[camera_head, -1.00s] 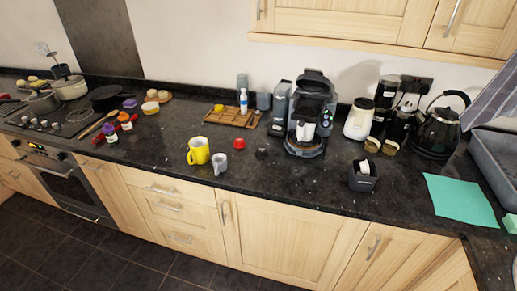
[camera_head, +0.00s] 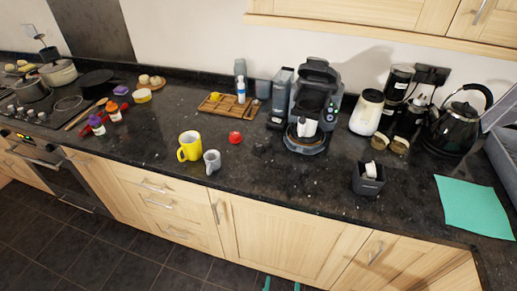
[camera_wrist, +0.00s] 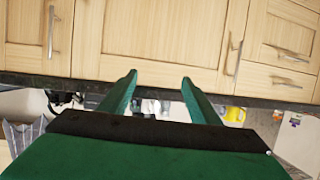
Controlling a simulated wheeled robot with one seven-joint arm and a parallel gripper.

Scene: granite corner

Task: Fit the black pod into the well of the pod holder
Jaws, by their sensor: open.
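My gripper (camera_head: 282,286) shows as two green fingertips at the bottom edge of the head view, in front of the cabinet doors and below the counter. In the wrist view my gripper (camera_wrist: 159,82) has its two green fingers apart with nothing between them. I cannot make out the black pod for certain against the dark speckled counter; a small red round item (camera_head: 235,138) lies near the grey mug. I cannot tell surely which thing is the pod holder. The coffee machine (camera_head: 315,85) stands at the back with its lid raised.
A yellow mug (camera_head: 190,147) and a grey mug (camera_head: 212,161) stand near the counter's front edge. A dark square container (camera_head: 368,182) holds something white. The kettle (camera_head: 455,125) and a teal sheet (camera_head: 470,205) are at the right. The counter before the coffee machine looks clear.

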